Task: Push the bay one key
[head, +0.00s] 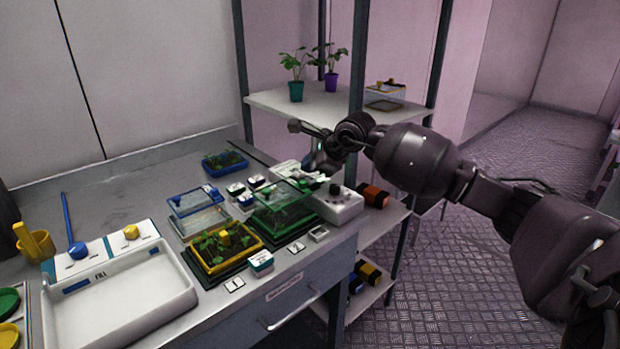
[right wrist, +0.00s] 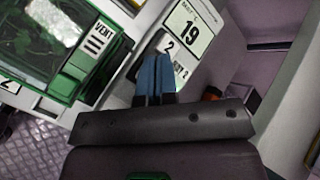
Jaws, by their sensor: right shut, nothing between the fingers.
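My right gripper (head: 314,168) reaches in from the right over the back of the bench, above a white panel (head: 288,172) behind the green tray. In the right wrist view its blue fingertips (right wrist: 155,72) are together with nothing between them. My left gripper is not in view.
A green lidded tray (head: 262,228) stands close to the right gripper; its vent (right wrist: 99,38) shows in the wrist view. A yellow tray (head: 203,272), a white knob box (head: 343,208) and a white basin (head: 175,300) stand nearby. A shelf with plants (head: 270,98) rises behind.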

